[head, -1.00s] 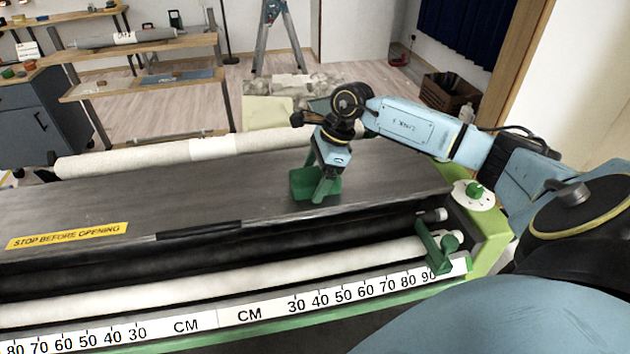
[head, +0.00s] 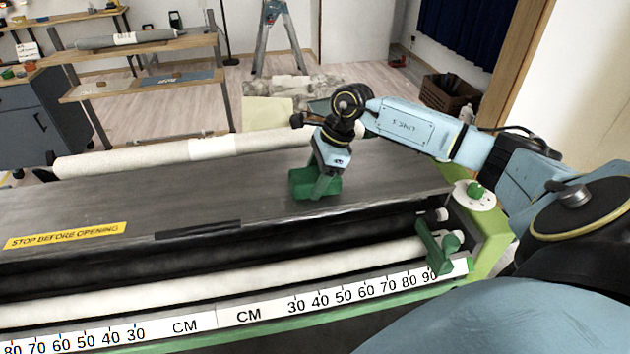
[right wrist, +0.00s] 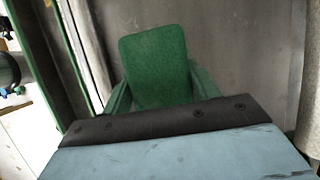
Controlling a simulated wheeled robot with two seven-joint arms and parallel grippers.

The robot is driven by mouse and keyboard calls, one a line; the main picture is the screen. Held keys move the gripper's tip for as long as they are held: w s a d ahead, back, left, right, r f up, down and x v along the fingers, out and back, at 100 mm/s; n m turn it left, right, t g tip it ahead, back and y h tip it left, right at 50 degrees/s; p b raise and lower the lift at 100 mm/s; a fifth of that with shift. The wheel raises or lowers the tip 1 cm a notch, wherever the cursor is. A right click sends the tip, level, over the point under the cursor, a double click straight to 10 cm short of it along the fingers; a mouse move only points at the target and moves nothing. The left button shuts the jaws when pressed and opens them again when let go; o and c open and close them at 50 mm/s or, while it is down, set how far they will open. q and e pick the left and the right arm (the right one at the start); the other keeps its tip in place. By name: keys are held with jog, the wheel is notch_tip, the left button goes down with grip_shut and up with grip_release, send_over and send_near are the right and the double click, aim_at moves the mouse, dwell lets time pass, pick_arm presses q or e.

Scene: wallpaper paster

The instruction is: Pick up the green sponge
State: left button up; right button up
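The green sponge (head: 300,184) lies on the dark top of the pasting machine (head: 215,185), right of its middle. My right gripper (head: 319,183) points down over it, low at the surface. In the right wrist view the sponge (right wrist: 155,65) shows between the two green fingers (right wrist: 158,92), one at each side. The fingers are spread about as wide as the sponge; a firm grip on it does not show. The sponge rests on the surface. My left gripper is in neither view.
A pale paper roll (head: 205,150) lies along the machine's far edge. A ruler strip (head: 250,316) and white roller (head: 200,275) run along the near side. A green bracket (head: 437,248) stands at the right end. The machine top left of the sponge is clear.

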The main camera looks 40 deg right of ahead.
aim_at(315, 174)
jog(key=c, duration=0.4)
jog(key=shift+r, duration=0.1)
jog(key=shift+r+p, duration=0.25)
jog(key=shift+p, duration=0.2)
notch_tip(315, 174, up, 10)
jog(key=shift+f, duration=0.1)
